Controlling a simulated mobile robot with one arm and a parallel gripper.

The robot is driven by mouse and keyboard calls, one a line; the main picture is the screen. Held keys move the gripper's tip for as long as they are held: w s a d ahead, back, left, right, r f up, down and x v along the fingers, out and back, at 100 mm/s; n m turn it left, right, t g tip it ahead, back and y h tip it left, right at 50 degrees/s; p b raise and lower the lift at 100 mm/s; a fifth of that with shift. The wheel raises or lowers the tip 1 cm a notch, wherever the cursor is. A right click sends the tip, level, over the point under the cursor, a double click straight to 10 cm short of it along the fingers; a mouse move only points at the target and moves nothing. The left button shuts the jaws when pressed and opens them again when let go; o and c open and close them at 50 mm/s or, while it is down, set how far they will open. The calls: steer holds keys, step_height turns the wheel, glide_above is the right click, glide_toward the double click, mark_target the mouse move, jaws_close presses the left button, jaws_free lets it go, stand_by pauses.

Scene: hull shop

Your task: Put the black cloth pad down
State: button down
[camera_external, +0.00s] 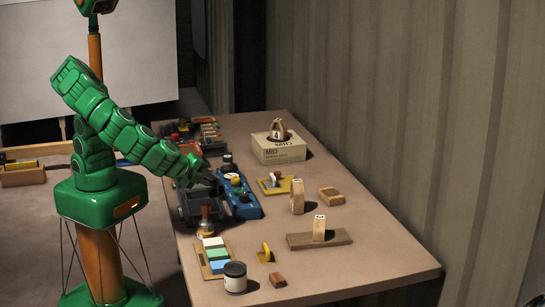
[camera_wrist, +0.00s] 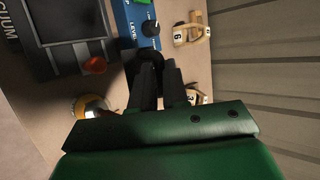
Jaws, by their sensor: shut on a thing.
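My gripper (camera_wrist: 157,68) points down over the work table, beside the blue device marked LEVEL (camera_wrist: 142,20). Its two dark fingers are close together. A dark rounded thing (camera_wrist: 150,54) shows at the fingertips and looks like the black cloth pad; its outline merges with the fingers. In the external view my gripper (camera_external: 214,182) is above the table's left part, between the dark grey tray (camera_external: 187,212) and the blue device (camera_external: 243,208). The pad cannot be told apart there. The gap below the fingertips cannot be judged.
A corked bottle (camera_external: 206,228), a board of coloured blocks (camera_external: 218,267) and a lidded jar (camera_external: 235,284) stand nearer the front. The front right table top is clear.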

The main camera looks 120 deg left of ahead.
steer(key=shift+g+h, duration=0.4)
steer(key=shift+h, duration=0.1)
steer(key=shift+w+d+f, duration=0.45)
steer(key=shift+w+f, duration=1.1)
steer(key=shift+w, duration=1.35)
steer(key=shift+w+d+f, duration=0.45)
steer(key=shift+w+f, duration=1.1)
steer(key=shift+w, duration=1.4)
steer(key=shift+w+d+f, duration=0.45)
steer(key=shift+w+f, duration=1.1)
steer(key=shift+w, duration=1.35)
steer(key=shift+f, duration=1.4)
steer(key=shift+f, duration=0.1)
steer(key=c, duration=1.1)
jaws_free()
